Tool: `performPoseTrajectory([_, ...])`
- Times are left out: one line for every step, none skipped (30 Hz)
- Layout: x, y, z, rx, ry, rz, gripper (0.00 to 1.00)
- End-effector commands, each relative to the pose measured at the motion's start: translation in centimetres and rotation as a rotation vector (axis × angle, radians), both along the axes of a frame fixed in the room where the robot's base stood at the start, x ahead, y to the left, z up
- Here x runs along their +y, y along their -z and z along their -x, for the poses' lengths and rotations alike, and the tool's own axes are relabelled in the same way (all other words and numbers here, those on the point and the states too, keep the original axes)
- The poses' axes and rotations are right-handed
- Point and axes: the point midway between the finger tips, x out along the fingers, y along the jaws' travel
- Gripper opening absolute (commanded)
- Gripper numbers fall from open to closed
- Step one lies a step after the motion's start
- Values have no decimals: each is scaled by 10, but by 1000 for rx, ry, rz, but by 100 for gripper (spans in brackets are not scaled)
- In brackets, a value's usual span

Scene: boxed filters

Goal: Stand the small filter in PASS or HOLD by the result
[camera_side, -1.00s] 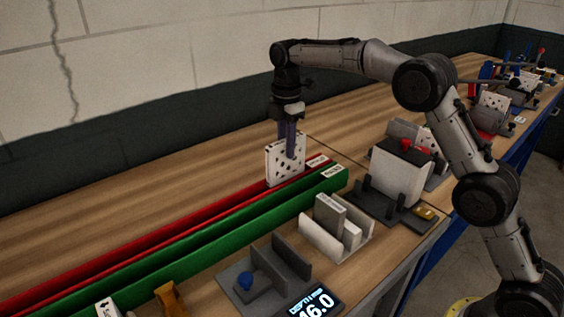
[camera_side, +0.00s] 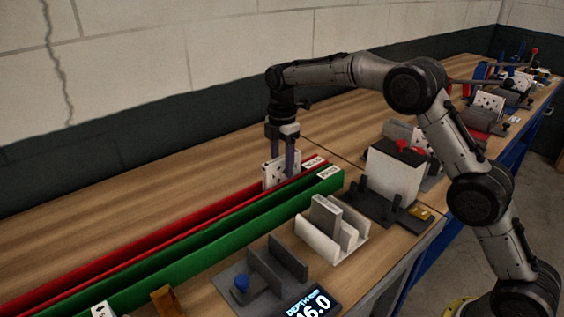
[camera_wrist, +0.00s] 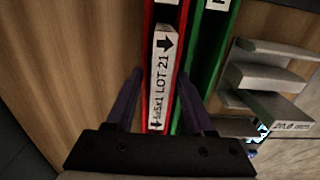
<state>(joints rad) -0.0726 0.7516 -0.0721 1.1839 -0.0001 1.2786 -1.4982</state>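The small filter is a thin white panel with dark specks (camera_side: 271,173). It stands upright in the red channel (camera_side: 190,236), its lower part hidden by the wall. In the wrist view I look down on its edge (camera_wrist: 161,80), which reads "LOT 21" with arrows at both ends. My gripper (camera_side: 283,166) is low around it; in the wrist view the fingers stand apart on either side, with gaps to the filter. The green channel (camera_side: 200,252) runs parallel on the near side. White labels at the channel ends are too small to read.
A grey gauge fixture with a blue knob (camera_side: 241,283) stands in front, beside a depth display (camera_side: 312,303) showing 16.0. A pale slotted block (camera_side: 333,235) and a white box in a dark holder (camera_side: 392,172) are to the right. Bare table lies behind the red channel.

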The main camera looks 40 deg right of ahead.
Motion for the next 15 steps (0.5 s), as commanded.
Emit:
performPoseTrajectory([0,0,0,0,0,0,54])
performPoseTrajectory([0,0,0,0,0,0,54])
performPoseTrajectory([0,0,0,0,0,0,54])
performPoseTrajectory([0,0,0,0,0,0,54])
performPoseTrajectory([0,0,0,0,0,0,54])
performPoseTrajectory([0,0,0,0,0,0,54])
performPoseTrajectory([0,0,0,0,0,0,54])
performPoseTrajectory([0,-1,0,-1,0,0,54])
performPoseTrajectory([0,-2,0,-1,0,0,54])
performPoseTrajectory([0,-4,0,-2,0,0,54])
performPoseTrajectory([0,-6,-1,-3,0,0,54])
performPoseTrajectory([0,-11,-1,-3,0,0,54])
performPoseTrajectory([0,-14,-1,-5,0,0,54])
performPoseTrajectory([0,-19,-1,-5,0,0,54])
performPoseTrajectory([0,-26,-1,-6,0,0,54])
